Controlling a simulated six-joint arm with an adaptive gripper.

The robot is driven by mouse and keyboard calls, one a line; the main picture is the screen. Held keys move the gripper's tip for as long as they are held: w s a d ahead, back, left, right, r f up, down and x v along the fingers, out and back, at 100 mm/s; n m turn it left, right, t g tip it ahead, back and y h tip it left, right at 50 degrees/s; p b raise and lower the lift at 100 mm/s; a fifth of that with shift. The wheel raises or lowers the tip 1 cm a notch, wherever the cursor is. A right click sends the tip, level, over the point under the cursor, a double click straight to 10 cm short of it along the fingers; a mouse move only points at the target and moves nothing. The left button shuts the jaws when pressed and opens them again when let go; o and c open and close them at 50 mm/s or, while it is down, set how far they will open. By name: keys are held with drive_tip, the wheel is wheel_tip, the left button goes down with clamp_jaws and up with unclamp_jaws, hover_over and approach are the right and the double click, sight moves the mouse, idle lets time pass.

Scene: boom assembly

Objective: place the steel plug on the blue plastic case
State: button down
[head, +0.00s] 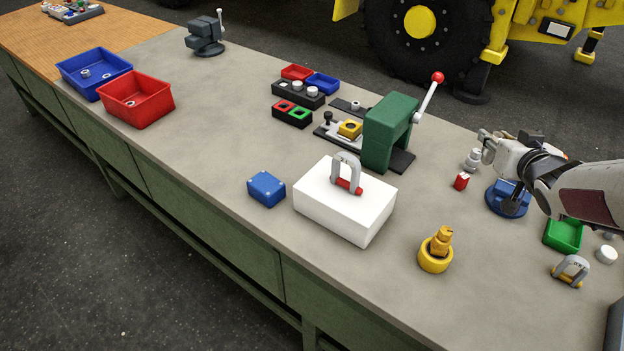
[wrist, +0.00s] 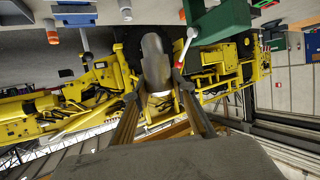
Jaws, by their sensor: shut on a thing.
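The steel plug (head: 473,158) is a small silvery piece at the tips of my gripper (head: 485,147), on the right side of the head view. In the wrist view a grey, rounded metal body (wrist: 155,65) sits between the two fingers, which are shut on it. Its lower end is partly hidden by the fingers. The blue plastic case (head: 266,188) lies on the bench at the front middle, left of the white box, well to the left of my gripper. Its top is bare apart from small light spots at its corners.
The white box (head: 340,208) with a shackle on top and the green press (head: 388,133) with its raised lever stand between my gripper and the case. The bench left of the case is clear.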

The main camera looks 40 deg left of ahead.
drive_tip(key=s+a+n+g+y, duration=0.2)
drive_tip(key=s+a, duration=0.3)
drive_tip(key=a, duration=0.7)
drive_tip(key=s+a+n+g+y, duration=0.15)
drive_tip(key=s+a, duration=0.25)
drive_tip(key=a, duration=0.8)
drive_tip(key=s+a+n+g+y, duration=0.1)
drive_tip(key=s+a+n+g, duration=0.3)
drive_tip(key=a, duration=0.8)
drive_tip(key=s+a+y, duration=0.1)
drive_tip(key=s+a, duration=1)
drive_tip(key=shift+n, duration=0.35)
drive_tip(key=shift+d+f, duration=0.1)
drive_tip(key=shift+f, duration=2.5)
drive_tip(key=shift+f, duration=0.1)
hover_over(266, 182)
wheel_tip(266, 182, down, 6)
drive_tip(key=shift+f, duration=0.1)
drive_tip(key=shift+f, duration=1.8)
drive_tip(key=shift+f, duration=0.15)
